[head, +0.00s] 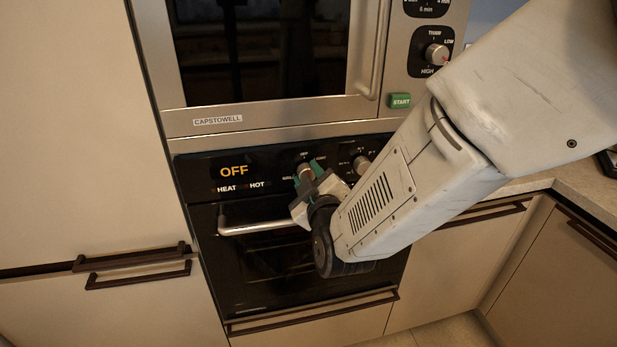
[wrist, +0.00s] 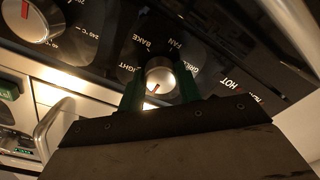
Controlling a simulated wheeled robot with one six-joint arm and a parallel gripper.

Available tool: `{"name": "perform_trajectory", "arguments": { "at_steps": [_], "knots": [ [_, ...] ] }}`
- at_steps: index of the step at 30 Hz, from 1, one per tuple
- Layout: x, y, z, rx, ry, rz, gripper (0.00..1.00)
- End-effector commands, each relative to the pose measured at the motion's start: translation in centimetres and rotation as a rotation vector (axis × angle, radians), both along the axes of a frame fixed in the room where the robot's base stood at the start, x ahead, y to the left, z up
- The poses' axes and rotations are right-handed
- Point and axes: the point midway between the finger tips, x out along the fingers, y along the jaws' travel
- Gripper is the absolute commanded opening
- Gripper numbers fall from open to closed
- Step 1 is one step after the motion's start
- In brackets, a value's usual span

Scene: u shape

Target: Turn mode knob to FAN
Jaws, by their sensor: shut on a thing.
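The mode knob (wrist: 160,78) is a small silver dial on the oven's black control panel, ringed by white words including BAKE, FAN and LIGHT. FAN (wrist: 174,44) is printed just above the knob in the wrist view, right of BAKE. A dark mark on the knob face points toward the bottom of that view, away from FAN. My gripper (wrist: 160,90) is shut on the knob, one green finger on each side. In the head view my gripper (head: 309,173) partly covers the knob (head: 304,168). The oven display (head: 234,171) reads OFF.
A second silver knob (head: 361,164) sits right of the mode knob; it shows large in the wrist view (wrist: 30,18). The oven handle (head: 260,228) runs below the panel. The microwave (head: 265,112) is above. Cabinets stand on both sides.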

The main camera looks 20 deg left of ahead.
Motion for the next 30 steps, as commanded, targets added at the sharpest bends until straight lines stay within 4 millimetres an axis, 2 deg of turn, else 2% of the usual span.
{"name": "perform_trajectory", "arguments": {
  "at_steps": [8, 30],
  "knots": [
    [-0.05, 0.01, -0.10, 0.142, 0.089, 0.001, 0.11],
    [-0.10, 0.07, -0.17, 0.736, 0.455, 0.002, 0.11]
  ]
}}
